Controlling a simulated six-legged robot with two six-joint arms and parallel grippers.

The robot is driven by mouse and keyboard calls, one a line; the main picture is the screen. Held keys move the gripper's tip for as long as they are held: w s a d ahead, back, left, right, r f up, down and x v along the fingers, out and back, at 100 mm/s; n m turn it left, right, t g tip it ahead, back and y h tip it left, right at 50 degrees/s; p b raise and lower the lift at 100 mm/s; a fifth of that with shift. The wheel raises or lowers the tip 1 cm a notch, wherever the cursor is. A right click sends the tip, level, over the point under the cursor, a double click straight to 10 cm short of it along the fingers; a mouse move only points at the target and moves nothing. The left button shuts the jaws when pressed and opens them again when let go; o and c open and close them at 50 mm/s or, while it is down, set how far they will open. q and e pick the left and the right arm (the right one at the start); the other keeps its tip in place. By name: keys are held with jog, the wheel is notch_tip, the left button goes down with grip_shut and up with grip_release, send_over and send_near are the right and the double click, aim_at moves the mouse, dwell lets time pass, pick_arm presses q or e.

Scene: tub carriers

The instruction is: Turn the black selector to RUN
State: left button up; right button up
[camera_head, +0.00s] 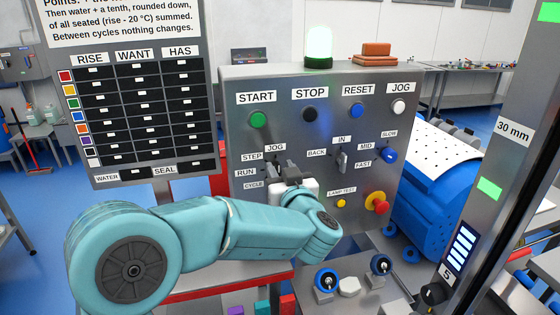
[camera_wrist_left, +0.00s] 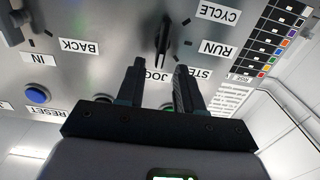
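The black selector (camera_wrist_left: 164,36) sits on the grey control panel (camera_head: 330,100), with JOG, STEP, RUN and CYCLE labels around it. In the left wrist view its long grip lies roughly in line with the JOG label, not toward the RUN label (camera_wrist_left: 217,48). My left gripper (camera_wrist_left: 158,66) is open and empty. Its two fingers are apart, and the selector shows ahead, between and just beyond the fingertips, seemingly untouched. In the head view my left gripper (camera_head: 284,168) is in front of the selector and hides most of it. My right gripper is not in view.
START (camera_head: 258,120), STOP, RESET and JOG buttons line the panel's top. A BACK/IN selector (camera_head: 341,160), a blue knob (camera_head: 389,155) and a red emergency button (camera_head: 377,202) are to the right. The RISE/WANT/HAS board (camera_head: 140,110) stands left. A grey post (camera_head: 490,180) stands right.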

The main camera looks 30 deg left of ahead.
pick_arm(q)
jog(key=shift+x, duration=0.95)
jog(key=shift+d, duration=0.15)
jog(key=shift+w+f, duration=0.1)
jog(key=shift+w, duration=0.05)
grip_shut()
